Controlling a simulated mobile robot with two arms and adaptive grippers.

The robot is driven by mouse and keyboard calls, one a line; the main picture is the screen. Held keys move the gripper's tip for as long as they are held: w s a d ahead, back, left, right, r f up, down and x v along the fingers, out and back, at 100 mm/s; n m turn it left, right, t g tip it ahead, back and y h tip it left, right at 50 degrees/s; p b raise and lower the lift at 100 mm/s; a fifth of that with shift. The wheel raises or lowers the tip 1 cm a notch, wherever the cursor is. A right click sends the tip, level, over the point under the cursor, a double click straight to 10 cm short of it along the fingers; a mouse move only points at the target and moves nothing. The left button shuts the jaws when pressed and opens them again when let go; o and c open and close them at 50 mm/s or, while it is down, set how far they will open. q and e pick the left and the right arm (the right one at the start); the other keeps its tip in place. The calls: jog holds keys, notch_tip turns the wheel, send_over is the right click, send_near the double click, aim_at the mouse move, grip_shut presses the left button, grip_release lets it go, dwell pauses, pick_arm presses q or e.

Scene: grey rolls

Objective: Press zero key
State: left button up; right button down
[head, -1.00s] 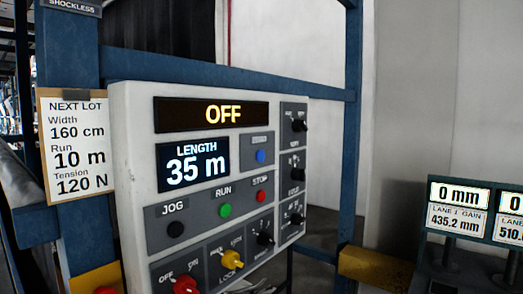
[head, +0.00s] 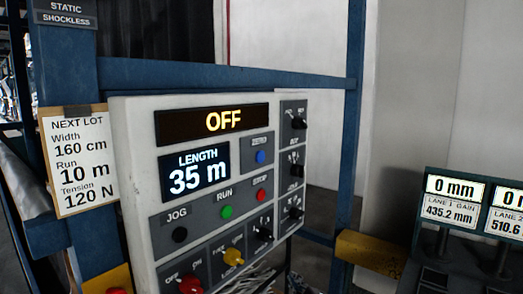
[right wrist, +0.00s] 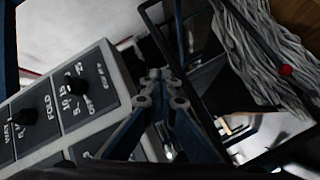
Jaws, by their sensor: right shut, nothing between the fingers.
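The zero key is a blue round button (head: 260,157) under a small blurred label, right of the LENGTH display (head: 194,172) on a light grey control panel (head: 140,118). The display reads 35 m and the sign above it reads OFF. In the right wrist view my right gripper (right wrist: 161,78) is shut and empty, its fingertips beside the panel's side edge, near the black knobs (right wrist: 87,83). The blue button is not visible in that view. My left gripper is not in view.
A green RUN button (head: 226,212), red STOP button (head: 261,195) and black JOG button (head: 180,235) lie below the blue one. Blue frame posts (head: 352,110) surround the panel. Grey strands (right wrist: 262,55) hang in a black frame in the wrist view.

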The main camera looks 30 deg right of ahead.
aim_at(261, 157)
jog(key=s+a+r+t+p, duration=0.1)
jog(key=s+r+t, duration=0.1)
jog(key=r, duration=1)
jog(key=s+a+r+n+t+h+p, duration=0.1)
jog(key=s+r+t, duration=0.1)
jog(key=r, duration=1)
jog(key=s+a+r+n+t+p, duration=0.1)
jog(key=s+a+r+t, duration=0.1)
jog(key=r, duration=1.1)
jog(key=shift+s+t+h, duration=0.3)
jog(key=shift+s+t, duration=0.1)
jog(key=shift+s, duration=0.5)
jog(key=shift+w+a, duration=0.1)
jog(key=shift+w, duration=0.05)
jog(key=w+a, duration=0.3)
jog(key=w, duration=0.5)
jog(key=shift+a+p, duration=0.2)
jog(key=shift+p, duration=0.1)
jog(key=shift+w+a, duration=0.15)
jog(key=shift+w, duration=0.25)
